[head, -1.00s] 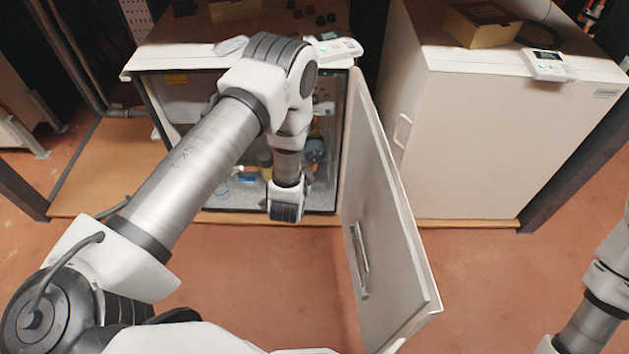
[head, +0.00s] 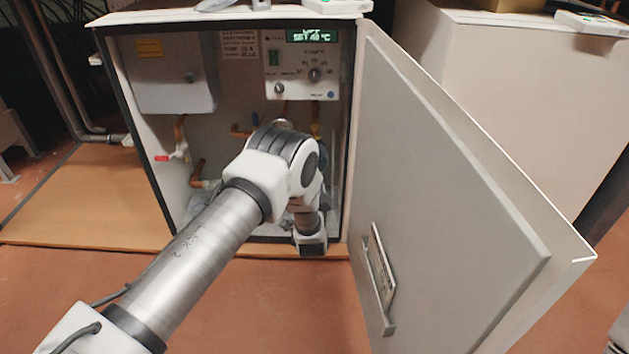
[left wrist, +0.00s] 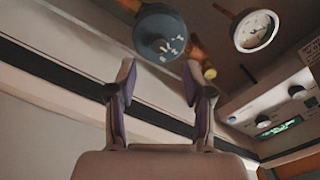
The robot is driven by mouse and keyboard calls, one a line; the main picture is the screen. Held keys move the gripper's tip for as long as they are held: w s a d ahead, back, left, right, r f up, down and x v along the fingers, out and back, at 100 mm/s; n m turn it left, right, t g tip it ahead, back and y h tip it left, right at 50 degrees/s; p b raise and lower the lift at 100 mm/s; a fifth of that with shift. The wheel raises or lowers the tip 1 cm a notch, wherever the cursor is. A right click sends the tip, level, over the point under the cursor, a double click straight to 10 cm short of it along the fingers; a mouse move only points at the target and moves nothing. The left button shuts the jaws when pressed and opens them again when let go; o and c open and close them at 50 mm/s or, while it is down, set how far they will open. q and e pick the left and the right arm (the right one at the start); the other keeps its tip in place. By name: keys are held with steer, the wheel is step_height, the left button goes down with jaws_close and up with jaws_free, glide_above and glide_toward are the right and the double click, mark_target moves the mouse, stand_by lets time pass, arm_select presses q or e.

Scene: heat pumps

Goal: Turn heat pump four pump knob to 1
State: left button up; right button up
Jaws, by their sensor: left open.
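In the left wrist view my left gripper (left wrist: 159,74) is open and empty. Its two fingers stand apart just short of a round blue-grey pump head (left wrist: 158,32) with white markings on its face. The pump head lies beyond the fingertips, roughly between them; I cannot tell whether they touch it. I cannot read its setting. In the head view my left arm reaches into the open heat pump cabinet (head: 110,90), and the arm hides the gripper and most of the pump area.
The cabinet door (head: 440,180) stands open on the right, close to my left arm. A control panel (head: 307,75) with dials and a lit display sits high inside. The wrist view shows a round gauge (left wrist: 255,30) and copper-coloured pipework. Another closed cabinet (head: 530,100) stands at right.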

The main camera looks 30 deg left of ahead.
arm_select(q)
steer(key=b+x, duration=0.2)
steer(key=x, duration=0.4)
steer(key=shift+f+b, duration=0.1)
steer(key=shift+b, duration=0.25)
steer(key=shift+s, duration=0.1)
jaws_close()
arm_select(e)
step_height(320, 180, down, 3)
steer(key=shift+f, duration=0.15)
arm_select(q)
steer(key=shift+n+p, duration=0.3)
arm_select(e)
steer(key=shift+r, duration=0.3)
arm_select(q)
steer(key=n+p, duration=0.3)
steer(key=n, duration=0.5)
arm_select(e)
step_height(320, 180, up, 3)
steer(key=shift+f, duration=0.1)
